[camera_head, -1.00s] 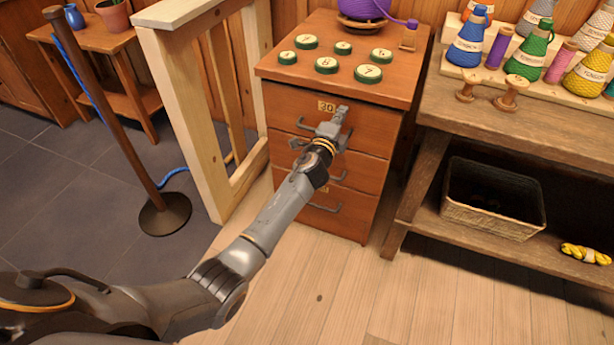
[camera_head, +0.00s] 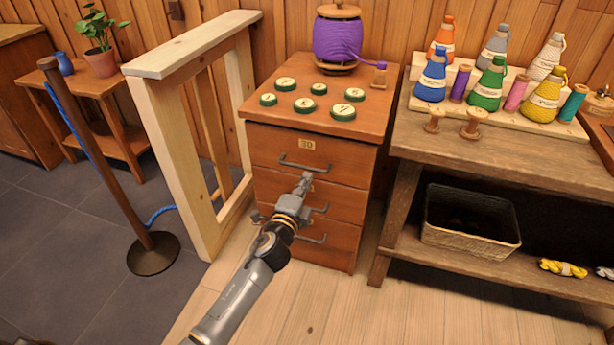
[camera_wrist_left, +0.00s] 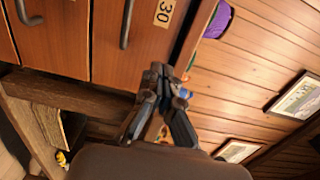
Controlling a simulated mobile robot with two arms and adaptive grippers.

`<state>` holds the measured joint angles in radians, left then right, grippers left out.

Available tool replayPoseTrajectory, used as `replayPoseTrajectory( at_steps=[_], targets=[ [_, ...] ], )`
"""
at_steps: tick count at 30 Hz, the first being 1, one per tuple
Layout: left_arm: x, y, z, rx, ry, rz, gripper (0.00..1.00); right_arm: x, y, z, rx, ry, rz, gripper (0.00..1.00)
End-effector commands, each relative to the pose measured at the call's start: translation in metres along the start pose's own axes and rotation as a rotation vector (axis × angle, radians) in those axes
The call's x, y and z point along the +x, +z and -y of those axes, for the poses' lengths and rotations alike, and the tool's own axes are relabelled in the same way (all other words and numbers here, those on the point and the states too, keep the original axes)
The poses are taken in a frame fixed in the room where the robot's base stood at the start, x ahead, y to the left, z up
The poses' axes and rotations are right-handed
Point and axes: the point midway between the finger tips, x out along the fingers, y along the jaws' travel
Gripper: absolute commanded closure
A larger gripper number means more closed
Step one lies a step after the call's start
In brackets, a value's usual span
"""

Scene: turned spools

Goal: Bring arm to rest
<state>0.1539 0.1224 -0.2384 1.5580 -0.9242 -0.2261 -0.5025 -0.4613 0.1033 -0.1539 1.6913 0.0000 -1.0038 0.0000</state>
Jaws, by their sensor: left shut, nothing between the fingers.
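My left gripper (camera_head: 305,182) is in front of the middle of the wooden drawer cabinet (camera_head: 350,192). Its fingers are shut and hold nothing. In the left wrist view the closed fingers (camera_wrist_left: 160,75) also show, with the cabinet front (camera_wrist_left: 60,40) beyond them and to the left. The cabinet drawers look closed, and the top one carries a small label (camera_head: 307,144). I cannot tell whether the fingertips touch the cabinet. My right gripper is not in view.
Several green-rimmed discs (camera_head: 342,111) and a large purple spool (camera_head: 338,40) sit on the cabinet. A workbench (camera_head: 400,150) with yarn cones and a basket (camera_head: 470,240) stands right. A wooden frame (camera_head: 190,150) and a rope post (camera_head: 110,180) stand left. The front floor is clear.

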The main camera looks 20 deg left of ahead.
Motion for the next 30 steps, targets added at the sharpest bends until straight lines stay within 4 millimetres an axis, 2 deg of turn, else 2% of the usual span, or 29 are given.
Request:
replayPoseTrajectory(
  at_steps=[5, 7, 8, 11, 14, 15, 17, 18, 21, 25, 30],
  targets=[
    [-0.005, 0.001, -0.001, -0.003, 0.002, 0.002, 1.00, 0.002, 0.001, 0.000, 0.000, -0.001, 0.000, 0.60],
    [-0.009, 0.003, -0.009, -0.028, 0.022, 0.013, 1.00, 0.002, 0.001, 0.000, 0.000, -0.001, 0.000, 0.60],
    [-0.012, 0.005, -0.016, -0.050, 0.039, 0.023, 1.00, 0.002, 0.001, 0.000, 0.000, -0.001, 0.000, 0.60],
    [-0.033, 0.017, -0.056, -0.178, 0.137, 0.084, 1.00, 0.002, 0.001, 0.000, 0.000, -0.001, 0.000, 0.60],
    [-0.070, 0.030, -0.113, -0.363, 0.284, 0.187, 1.00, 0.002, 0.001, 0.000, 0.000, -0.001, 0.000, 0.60],
    [-0.089, 0.034, -0.137, -0.443, 0.349, 0.235, 1.00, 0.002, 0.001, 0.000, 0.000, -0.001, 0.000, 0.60],
    [-0.119, 0.038, -0.172, -0.558, 0.446, 0.311, 1.00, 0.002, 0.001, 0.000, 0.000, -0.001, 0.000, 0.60],
    [-0.141, 0.040, -0.194, -0.629, 0.509, 0.364, 1.00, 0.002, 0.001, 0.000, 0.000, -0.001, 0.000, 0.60],
    [-0.197, 0.039, -0.242, -0.791, 0.660, 0.496, 1.00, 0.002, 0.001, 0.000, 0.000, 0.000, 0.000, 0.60],
    [-0.264, 0.032, -0.285, -0.948, 0.822, 0.648, 1.00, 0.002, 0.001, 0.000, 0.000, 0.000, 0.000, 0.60],
    [-0.335, 0.020, -0.318, -1.089, 0.983, 0.811, 1.00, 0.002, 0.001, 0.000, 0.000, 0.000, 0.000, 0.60]
  ],
)
